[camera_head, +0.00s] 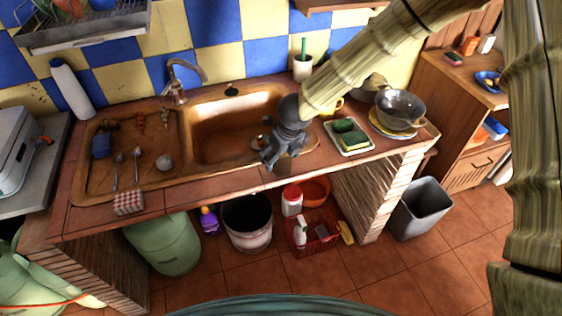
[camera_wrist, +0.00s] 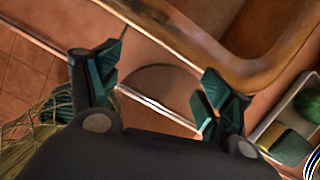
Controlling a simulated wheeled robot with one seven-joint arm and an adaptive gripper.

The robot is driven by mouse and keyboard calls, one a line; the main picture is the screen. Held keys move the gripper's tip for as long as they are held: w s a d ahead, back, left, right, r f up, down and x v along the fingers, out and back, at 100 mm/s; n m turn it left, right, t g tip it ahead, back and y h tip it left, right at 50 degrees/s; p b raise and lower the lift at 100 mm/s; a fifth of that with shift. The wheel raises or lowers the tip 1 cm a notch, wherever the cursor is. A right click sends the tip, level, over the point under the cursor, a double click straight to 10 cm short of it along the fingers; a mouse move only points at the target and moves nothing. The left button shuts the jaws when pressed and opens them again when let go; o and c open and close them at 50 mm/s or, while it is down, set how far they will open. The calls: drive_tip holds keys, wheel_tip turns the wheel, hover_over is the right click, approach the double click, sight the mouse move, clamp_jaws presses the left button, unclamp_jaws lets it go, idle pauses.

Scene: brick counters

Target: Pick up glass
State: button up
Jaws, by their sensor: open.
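My gripper (camera_head: 270,157) is over the front edge of the counter, just right of the sink basin, pointing down. In the wrist view its two green-padded fingers stand wide apart with a gap between them (camera_wrist: 157,85). A faint dark round outline (camera_wrist: 165,76) shows on the tiles in that gap; I cannot tell whether it is a clear glass or a shadow. No glass is plainly visible in the head view, where my gripper hides part of the counter.
The brown sink (camera_head: 215,125) lies left of my gripper. A tray with sponges (camera_head: 348,136) stands close on the right, with a metal bowl (camera_head: 400,108) on plates beyond it. The faucet (camera_head: 184,75) rises behind the sink. Below the counter stand a bucket (camera_head: 248,230) and a red basket (camera_head: 314,236).

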drive_tip(key=shift+c, duration=0.2)
drive_tip(key=c, duration=1.2)
drive_tip(key=shift+o, duration=0.2)
